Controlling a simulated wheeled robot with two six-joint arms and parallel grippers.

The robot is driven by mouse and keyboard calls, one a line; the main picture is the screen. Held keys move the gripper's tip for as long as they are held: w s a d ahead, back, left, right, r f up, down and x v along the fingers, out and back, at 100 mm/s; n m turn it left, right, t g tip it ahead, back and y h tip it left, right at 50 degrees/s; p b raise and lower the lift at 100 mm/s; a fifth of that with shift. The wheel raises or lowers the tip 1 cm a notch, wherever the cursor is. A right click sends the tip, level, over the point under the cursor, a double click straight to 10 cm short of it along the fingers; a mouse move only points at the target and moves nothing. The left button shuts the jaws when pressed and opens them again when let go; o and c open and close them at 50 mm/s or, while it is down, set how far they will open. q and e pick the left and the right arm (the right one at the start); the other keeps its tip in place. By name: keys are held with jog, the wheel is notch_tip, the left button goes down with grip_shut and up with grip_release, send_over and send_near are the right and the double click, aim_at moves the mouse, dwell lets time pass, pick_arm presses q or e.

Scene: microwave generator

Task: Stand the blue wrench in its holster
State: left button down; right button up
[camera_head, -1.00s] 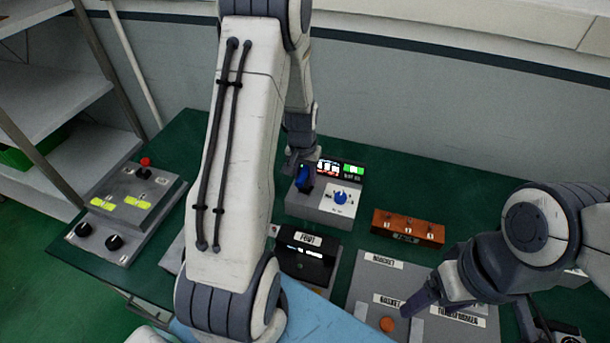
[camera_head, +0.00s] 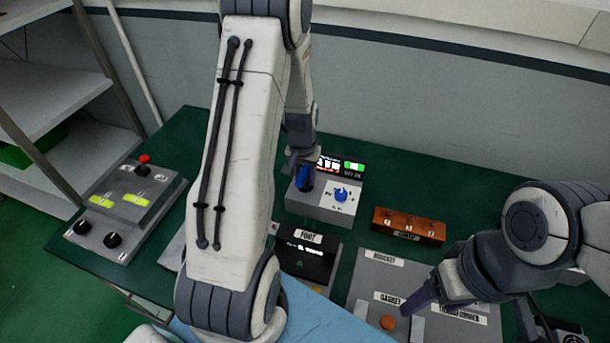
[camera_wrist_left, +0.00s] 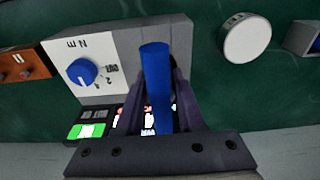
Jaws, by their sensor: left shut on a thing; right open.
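My left gripper (camera_head: 301,165) is over the left part of a grey control box. It is shut on a blue bar, which I take for the blue wrench (camera_head: 304,179). In the left wrist view the blue wrench (camera_wrist_left: 156,80) stands out from between the dark fingers (camera_wrist_left: 160,95), over the grey box. I cannot make out the holster for certain.
A black box (camera_head: 306,258), an orange block (camera_head: 408,226) and a labelled grey mat (camera_head: 365,280) stand nearer. In the left wrist view a white round thing (camera_wrist_left: 247,38) lies on the green table.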

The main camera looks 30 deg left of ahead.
pick_arm(q)
jog(key=shift+f, duration=0.15)
dwell(0.6)
jog(key=shift+c, duration=2.2)
grip_release()
jog(key=r, duration=0.3)
jog(key=s+r+b, duration=0.1)
jog(key=r, duration=0.6)
jog(key=shift+s+d+r+b, duration=0.15)
jog(key=shift+d+r+b, duration=0.05)
jog(key=shift+b, duration=0.1)
jog(key=s+d+r+m, duration=0.2)
jog(key=s+d, duration=0.2)
jog(key=d, duration=0.4)
jog(key=s+d+r+m+h, duration=0.1)
jog(key=s+d+r+m, duration=0.2)
jog(key=d, duration=0.4)
jog(key=s+d+m, duration=0.2)
jog(key=s+d, duration=0.3)
jog(key=d, duration=0.3)
jog(key=s+d+m+g, duration=0.1)
jog(key=s+d+m, duration=0.2)
jog(key=s, duration=0.7)
jog(key=shift+d+r, duration=0.25)
jog(key=shift+r, duration=0.2)
